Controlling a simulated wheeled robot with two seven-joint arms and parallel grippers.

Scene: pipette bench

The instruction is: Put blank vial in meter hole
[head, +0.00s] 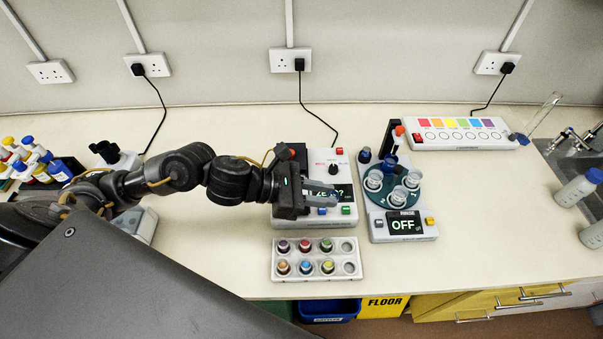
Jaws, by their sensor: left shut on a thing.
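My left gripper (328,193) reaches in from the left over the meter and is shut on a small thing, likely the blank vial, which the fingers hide. The meter hole is hidden too, so I cannot tell whether the vial is in it or above it. My right gripper is not in view.
A white vial rack (316,276) with several coloured-cap vials and empty right-hand holes stands in front of the meter. A rinse device (403,225) reading OFF, with a round carousel, stands to the right. A colour-strip panel (456,142) lies behind it.

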